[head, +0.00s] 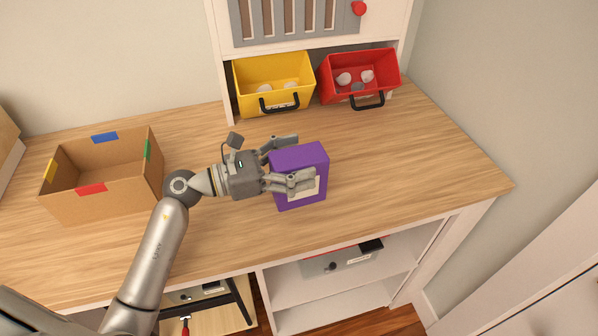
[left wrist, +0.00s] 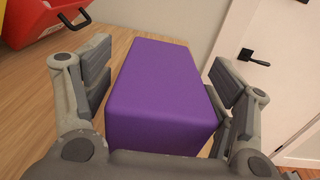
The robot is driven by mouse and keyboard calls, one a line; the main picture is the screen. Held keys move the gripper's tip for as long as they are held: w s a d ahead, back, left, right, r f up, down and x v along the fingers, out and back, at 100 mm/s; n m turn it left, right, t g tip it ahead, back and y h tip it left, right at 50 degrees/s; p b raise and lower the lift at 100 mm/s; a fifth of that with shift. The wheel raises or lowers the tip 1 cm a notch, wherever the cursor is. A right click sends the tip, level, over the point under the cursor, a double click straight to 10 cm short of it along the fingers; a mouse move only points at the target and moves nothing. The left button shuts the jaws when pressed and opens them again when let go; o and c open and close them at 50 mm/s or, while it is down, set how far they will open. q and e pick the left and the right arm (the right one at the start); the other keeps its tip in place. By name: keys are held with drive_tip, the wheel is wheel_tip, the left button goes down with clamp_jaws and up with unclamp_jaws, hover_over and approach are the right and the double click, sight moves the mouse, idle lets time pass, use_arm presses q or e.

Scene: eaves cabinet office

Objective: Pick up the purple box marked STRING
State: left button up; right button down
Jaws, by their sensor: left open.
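The purple box (head: 301,160) stands upright on the wooden desk, with a pale label on its front that is partly hidden by a finger. I cannot read the label. My left gripper (head: 290,162) reaches it from the left, open, with one finger at its back side and one at its front. In the left wrist view the purple box (left wrist: 160,90) lies between the two fingers of the left gripper (left wrist: 163,95). A gap shows at the left finger; the right finger is very close to the box, and I cannot tell if it touches. My right gripper is not in view.
A cardboard box (head: 105,198) with coloured tape stands left on the desk (head: 400,180). A yellow bin (head: 272,73) and a red bin (head: 359,69) with small items sit at the back under a white cabinet. The desk right of the purple box is clear.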

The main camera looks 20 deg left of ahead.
use_arm(q)
drive_tip(key=shift+w+d, duration=0.2)
drive_tip(key=c, duration=1.1)
drive_tip(key=shift+c, duration=0.2)
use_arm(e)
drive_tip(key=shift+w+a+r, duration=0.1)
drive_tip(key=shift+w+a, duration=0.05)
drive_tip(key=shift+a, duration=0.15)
use_arm(q)
drive_tip(key=shift+r, duration=0.15)
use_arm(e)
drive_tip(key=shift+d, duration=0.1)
